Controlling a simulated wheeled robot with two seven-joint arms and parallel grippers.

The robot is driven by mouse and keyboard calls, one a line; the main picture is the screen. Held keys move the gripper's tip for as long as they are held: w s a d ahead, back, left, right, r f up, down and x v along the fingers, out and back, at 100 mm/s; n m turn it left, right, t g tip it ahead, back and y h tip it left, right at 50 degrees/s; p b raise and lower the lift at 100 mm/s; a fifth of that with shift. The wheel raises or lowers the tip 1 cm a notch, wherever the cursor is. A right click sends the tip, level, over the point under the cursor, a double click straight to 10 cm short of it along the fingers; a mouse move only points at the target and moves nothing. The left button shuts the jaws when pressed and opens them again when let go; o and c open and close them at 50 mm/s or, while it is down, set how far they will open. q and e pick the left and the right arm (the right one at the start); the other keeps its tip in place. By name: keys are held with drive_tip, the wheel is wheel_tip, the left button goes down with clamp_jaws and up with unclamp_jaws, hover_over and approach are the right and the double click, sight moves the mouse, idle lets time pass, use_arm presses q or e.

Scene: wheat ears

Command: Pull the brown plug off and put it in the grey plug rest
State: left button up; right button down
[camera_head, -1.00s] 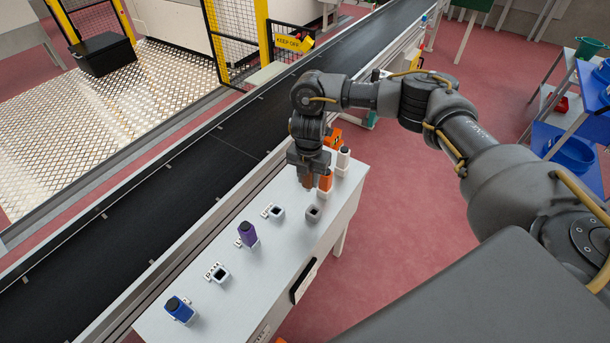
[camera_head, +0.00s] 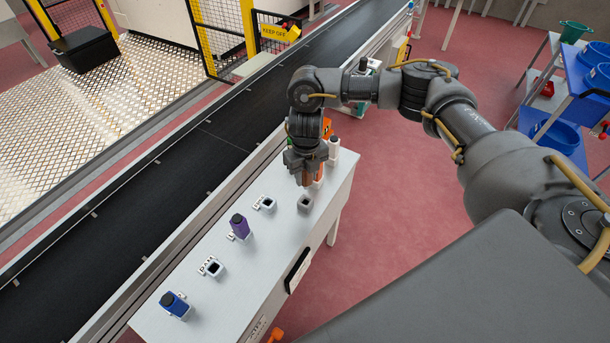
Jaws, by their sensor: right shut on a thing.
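My right gripper (camera_head: 306,168) is shut on the brown plug (camera_head: 307,180), which hangs below the fingers. The plug shows just above and behind the grey plug rest (camera_head: 305,204) in the picture. The rest is a small square holder with a dark, empty-looking opening, on the light grey table (camera_head: 235,300). The height of the plug over the table is hard to tell, and the gripper hides its upper part. My left gripper is not in view.
An orange plug (camera_head: 320,176) stands close beside the gripper, with a white plug (camera_head: 334,148) behind it. A dark conveyor (camera_head: 190,160) runs along the table's left side.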

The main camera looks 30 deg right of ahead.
sight(305, 188)
drive_tip(key=shift+w+f+b, duration=0.15)
drive_tip(key=shift+f+b, duration=2.05)
drive_tip(key=shift+f, duration=0.7)
drive_tip(key=shift+f, duration=0.15)
drive_tip(key=shift+f+b, duration=1.6)
drive_tip(key=shift+f, duration=0.25)
drive_tip(key=c, duration=1)
unclamp_jaws()
drive_tip(key=shift+o, duration=0.2)
wheel_tip(305, 188, up, 11)
drive_tip(key=shift+f, duration=0.1)
